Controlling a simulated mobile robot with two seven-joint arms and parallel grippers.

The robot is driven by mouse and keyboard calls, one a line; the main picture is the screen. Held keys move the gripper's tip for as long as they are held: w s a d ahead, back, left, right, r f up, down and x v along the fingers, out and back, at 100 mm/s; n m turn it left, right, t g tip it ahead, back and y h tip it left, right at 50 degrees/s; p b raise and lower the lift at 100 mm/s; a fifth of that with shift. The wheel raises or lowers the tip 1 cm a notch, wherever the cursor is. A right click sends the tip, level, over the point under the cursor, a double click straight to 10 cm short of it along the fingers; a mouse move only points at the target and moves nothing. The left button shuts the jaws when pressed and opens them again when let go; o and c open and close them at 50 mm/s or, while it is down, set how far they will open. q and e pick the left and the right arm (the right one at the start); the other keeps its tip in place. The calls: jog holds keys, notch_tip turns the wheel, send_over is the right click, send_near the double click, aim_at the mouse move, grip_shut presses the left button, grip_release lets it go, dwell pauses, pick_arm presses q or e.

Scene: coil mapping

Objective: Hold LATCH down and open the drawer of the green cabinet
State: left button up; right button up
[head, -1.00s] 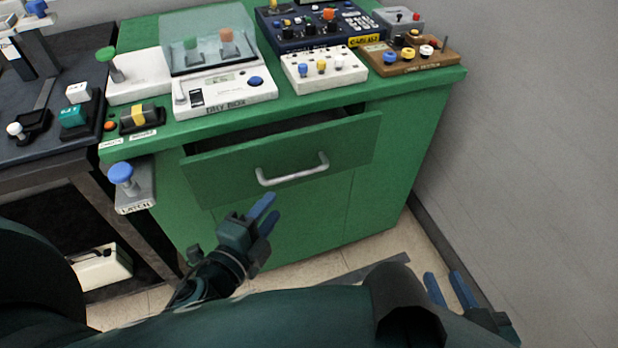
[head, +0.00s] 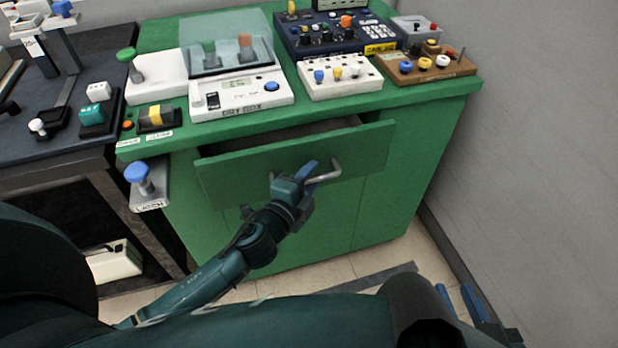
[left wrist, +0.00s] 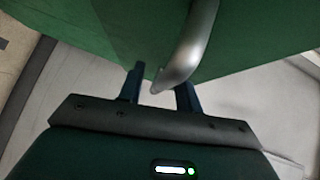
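The green cabinet (head: 400,165) has its drawer (head: 235,176) slightly open, with a dark gap above its front. The drawer's silver bar handle (head: 334,174) also shows in the left wrist view (left wrist: 190,45). My left gripper (head: 308,177) is at the handle. In the left wrist view its two blue fingers (left wrist: 161,88) are apart, with the lower end of the handle between their tips. Contact cannot be told. The LATCH (head: 150,190), a grey block with a blue knob, stands up at the cabinet's left side, untouched. My right gripper (head: 468,302) is at the lower right, its fingers apart and empty.
On the cabinet top stand the dry box (head: 238,98), a white knob box (head: 340,78), a brown box (head: 425,68) and a dark blue panel (head: 335,38). A dark table (head: 60,140) adjoins on the left. A grey wall (head: 540,140) bounds the right.

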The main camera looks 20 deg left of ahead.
pick_arm(q)
grip_shut()
dwell(0.4)
jog(key=shift+s, duration=0.1)
